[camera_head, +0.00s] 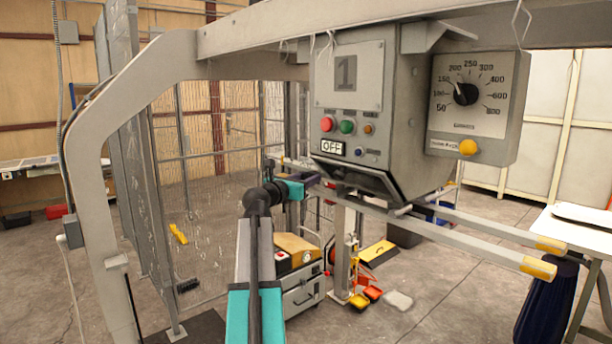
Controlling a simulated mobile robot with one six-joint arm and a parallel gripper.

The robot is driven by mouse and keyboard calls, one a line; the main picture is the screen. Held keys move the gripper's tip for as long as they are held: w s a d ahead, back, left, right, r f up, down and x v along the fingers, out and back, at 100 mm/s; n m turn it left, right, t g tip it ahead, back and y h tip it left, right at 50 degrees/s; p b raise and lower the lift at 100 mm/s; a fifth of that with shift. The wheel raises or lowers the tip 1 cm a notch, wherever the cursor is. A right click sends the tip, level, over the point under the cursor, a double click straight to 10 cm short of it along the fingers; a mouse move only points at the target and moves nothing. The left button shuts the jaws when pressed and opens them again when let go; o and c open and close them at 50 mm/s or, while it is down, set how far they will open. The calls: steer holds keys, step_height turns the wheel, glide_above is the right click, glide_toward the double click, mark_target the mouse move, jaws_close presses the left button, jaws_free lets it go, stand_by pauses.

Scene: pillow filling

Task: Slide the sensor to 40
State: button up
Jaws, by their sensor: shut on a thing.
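My gripper (308,181) is at the far end of my teal and black arm, below and left of the grey control box. It is shut on a small part at the left end of the rails, mostly hidden by the gripper and wrist. I cannot make out whether this part is the sensor. No scale marked 40 can be read here. Two pale parallel rails (450,236) run from beside the gripper to the lower right and end in yellow tips.
The control box (384,75) with buttons and an OFF sign hangs over the rails. A dial box (479,113) is to its right. A wire mesh fence (215,205) stands left. A yellow-topped cart (296,262) and a dark blue bag (545,305) stand below.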

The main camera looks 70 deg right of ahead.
steer(key=shift+s+a+f, duration=0.1)
steer(key=shift+s+a, duration=0.35)
steer(key=shift+s, duration=0.15)
steer(key=o, duration=0.7)
steer(key=p+v, duration=0.2)
steer(key=v, duration=0.7)
stand_by(0.5)
stand_by(0.4)
